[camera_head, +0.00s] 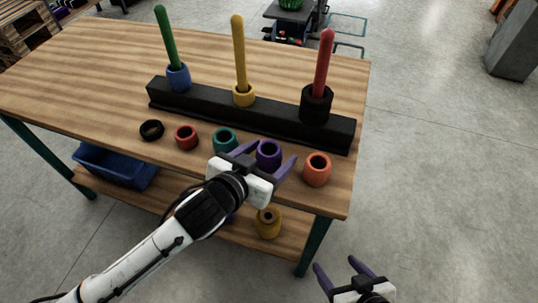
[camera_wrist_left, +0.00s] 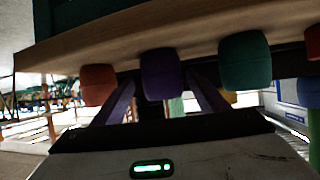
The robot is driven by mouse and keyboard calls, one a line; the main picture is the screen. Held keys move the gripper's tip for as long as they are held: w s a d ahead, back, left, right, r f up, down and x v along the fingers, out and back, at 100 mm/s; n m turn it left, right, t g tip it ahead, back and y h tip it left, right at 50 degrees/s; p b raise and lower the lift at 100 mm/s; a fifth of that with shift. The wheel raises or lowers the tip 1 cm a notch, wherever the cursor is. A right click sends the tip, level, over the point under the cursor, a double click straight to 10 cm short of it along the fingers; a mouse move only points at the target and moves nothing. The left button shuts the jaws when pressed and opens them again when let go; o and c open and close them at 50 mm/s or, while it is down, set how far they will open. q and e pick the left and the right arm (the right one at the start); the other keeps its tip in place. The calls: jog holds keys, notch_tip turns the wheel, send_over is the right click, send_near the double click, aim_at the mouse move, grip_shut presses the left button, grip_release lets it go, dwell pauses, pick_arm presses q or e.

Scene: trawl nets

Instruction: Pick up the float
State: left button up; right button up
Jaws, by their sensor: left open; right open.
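Ring-shaped floats stand in a row along the table's front: black (camera_head: 152,130), red (camera_head: 186,137), teal (camera_head: 225,141), purple (camera_head: 269,154) and orange (camera_head: 317,169). Which one the task means is not shown. My left gripper (camera_head: 277,151) is open, with its purple fingers reaching to either side of the purple float. In the left wrist view, which looks upside down, the purple float (camera_wrist_left: 161,74) sits between the fingertips, with the orange float (camera_wrist_left: 98,85) and teal float (camera_wrist_left: 245,60) outside them. My right gripper (camera_head: 337,266) is open and empty, off the table at the lower right.
Behind the row, a long black base (camera_head: 200,101) holds green (camera_head: 166,38), yellow (camera_head: 239,50) and red (camera_head: 324,62) upright rods, each with a ring around its foot. A blue bin (camera_head: 118,167) and a yellow float (camera_head: 268,222) are on the lower shelf.

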aim_at(273, 149)
pick_arm(q)
jog(key=x, duration=0.4)
jog(key=shift+w+r, duration=0.1)
jog(key=shift+w, duration=0.25)
jog(key=shift+c, duration=0.2)
jog(key=c, duration=1.1)
jog(key=shift+r, duration=0.1)
notch_tip(273, 149, up, 10)
jog(key=p, duration=0.1)
